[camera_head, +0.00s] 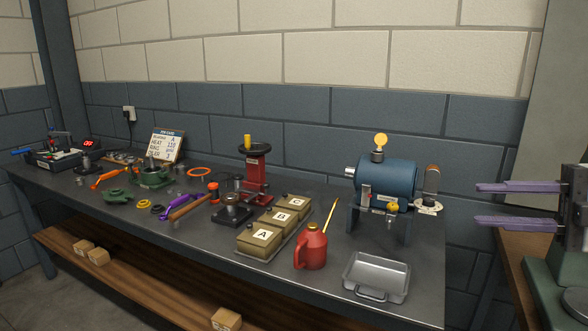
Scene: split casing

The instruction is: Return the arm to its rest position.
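My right gripper (478,204) reaches in from the right edge. Its two long purple fingers point left, one above the other, with a wide empty gap between them. It is open and appears to hold nothing. It shows in front of the wall, to the right of the blue cylindrical machine (388,186) on the bench. My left gripper is not in view.
The long dark bench (330,285) carries a metal tray (376,262), a red oil can (312,250), lettered boxes (261,238), a red press (257,172) and several tools. A green machine (555,290) stands below my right gripper. A shelf (150,285) with cartons runs below.

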